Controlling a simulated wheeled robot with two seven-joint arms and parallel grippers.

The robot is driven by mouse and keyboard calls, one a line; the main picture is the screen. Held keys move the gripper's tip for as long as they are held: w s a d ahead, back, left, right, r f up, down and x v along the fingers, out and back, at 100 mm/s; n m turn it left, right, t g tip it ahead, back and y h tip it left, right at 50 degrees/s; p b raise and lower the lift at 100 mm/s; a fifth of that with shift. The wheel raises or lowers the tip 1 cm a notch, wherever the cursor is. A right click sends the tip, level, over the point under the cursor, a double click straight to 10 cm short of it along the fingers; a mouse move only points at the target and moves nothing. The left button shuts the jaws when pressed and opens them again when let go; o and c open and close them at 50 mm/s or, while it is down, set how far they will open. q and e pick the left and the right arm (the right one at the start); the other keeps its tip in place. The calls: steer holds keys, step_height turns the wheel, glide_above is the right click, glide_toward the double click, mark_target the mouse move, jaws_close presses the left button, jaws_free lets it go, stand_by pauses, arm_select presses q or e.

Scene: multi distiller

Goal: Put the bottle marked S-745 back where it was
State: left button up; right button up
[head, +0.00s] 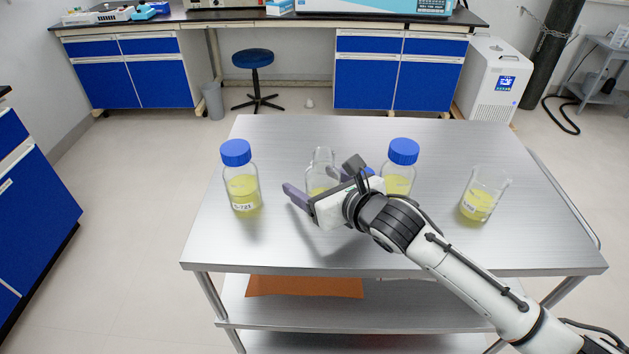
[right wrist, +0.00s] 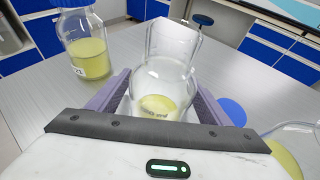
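No label reading S-745 can be made out. An uncapped clear glass bottle (head: 321,158) with yellow liquid stands on the steel table. In the right wrist view the fingers (right wrist: 162,95) look spread, with slight gaps to the glass. A small blue piece (head: 368,171), perhaps a loose cap, shows behind the gripper. My left gripper is not in view.
A blue-capped bottle (head: 241,185), label seemingly S-721, stands left. Another blue-capped bottle (head: 402,165) stands right, partly behind my arm. A beaker (head: 484,195) with yellow liquid stands farther right. The table (head: 270,245) is bare at the front left.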

steer(key=shift+r, duration=0.1)
steer(key=shift+s+d+r, duration=0.1)
steer(key=shift+s+r, duration=0.05)
steer(key=v, duration=1.1)
steer(key=shift+s+d+r+p, duration=0.1)
steer(key=shift+s+d+p, duration=0.05)
steer(key=shift+s+p, duration=0.2)
